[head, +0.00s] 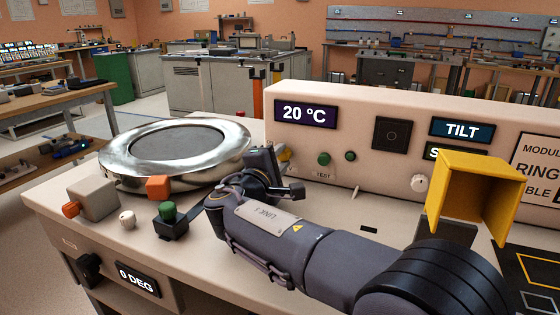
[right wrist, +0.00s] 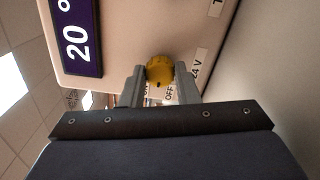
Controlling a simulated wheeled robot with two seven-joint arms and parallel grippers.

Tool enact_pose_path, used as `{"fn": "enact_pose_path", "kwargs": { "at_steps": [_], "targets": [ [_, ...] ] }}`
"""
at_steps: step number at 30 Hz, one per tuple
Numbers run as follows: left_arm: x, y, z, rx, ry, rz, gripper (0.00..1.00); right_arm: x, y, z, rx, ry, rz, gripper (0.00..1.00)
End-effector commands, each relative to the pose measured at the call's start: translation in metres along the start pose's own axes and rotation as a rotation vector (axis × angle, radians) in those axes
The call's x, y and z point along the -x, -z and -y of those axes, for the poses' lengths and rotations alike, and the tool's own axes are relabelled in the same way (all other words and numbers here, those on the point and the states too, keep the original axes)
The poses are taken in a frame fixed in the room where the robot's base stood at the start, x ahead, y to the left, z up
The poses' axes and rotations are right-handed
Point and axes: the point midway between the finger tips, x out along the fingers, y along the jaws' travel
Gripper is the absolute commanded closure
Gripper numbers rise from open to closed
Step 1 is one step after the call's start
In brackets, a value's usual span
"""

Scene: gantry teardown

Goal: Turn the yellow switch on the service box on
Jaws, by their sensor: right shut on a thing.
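The yellow switch (right wrist: 160,70) is a round knob on the beige service box (head: 385,172). It sits between the two fingers of my right gripper (right wrist: 160,84), which is shut on it. A small dark mark shows on the knob's near side. An OFF label is partly visible beside the knob, and another label there is mostly covered by a finger. In the head view my right gripper (head: 272,170) is at the left end of the box, below the 20 °C display (head: 305,113), and mostly hides the switch. My left gripper is not in view.
A shiny metal ring (head: 178,148) lies on the bench left of my right gripper. A green-topped black block (head: 170,222) and an orange-knobbed block (head: 95,200) stand in front. A yellow open bracket (head: 480,190) stands at the right. A green button (head: 323,158) is near the gripper.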

Motion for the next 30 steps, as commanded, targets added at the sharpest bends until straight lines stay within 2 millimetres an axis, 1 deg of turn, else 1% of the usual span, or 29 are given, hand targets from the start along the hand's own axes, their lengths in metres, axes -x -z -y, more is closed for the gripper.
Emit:
{"fn": "enact_pose_path", "kwargs": {
  "at_steps": [5, 6, 10, 17, 20, 23, 30],
  "targets": [
    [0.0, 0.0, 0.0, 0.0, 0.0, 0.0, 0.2, 0.001, 0.002, 0.002, -0.001, 0.005, -0.005, 0.95],
    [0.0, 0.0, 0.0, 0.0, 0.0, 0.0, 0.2, 0.001, 0.002, 0.002, -0.001, 0.005, -0.005, 0.68],
    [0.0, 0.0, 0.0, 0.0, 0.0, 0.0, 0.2, 0.001, 0.002, 0.002, -0.001, 0.003, -0.004, 0.51],
    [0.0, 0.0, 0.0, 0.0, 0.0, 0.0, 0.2, 0.0, 0.001, 0.001, -0.001, 0.002, -0.002, 0.5],
    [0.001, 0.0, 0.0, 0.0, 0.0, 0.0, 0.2, 0.003, 0.001, 0.0, -0.001, 0.001, -0.002, 0.5],
    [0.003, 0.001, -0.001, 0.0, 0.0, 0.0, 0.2, 0.014, 0.001, -0.001, -0.001, 0.001, -0.005, 0.5],
    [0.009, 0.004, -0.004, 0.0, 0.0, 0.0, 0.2, 0.056, 0.001, -0.001, 0.0, 0.001, -0.005, 0.5]
  ]
}}
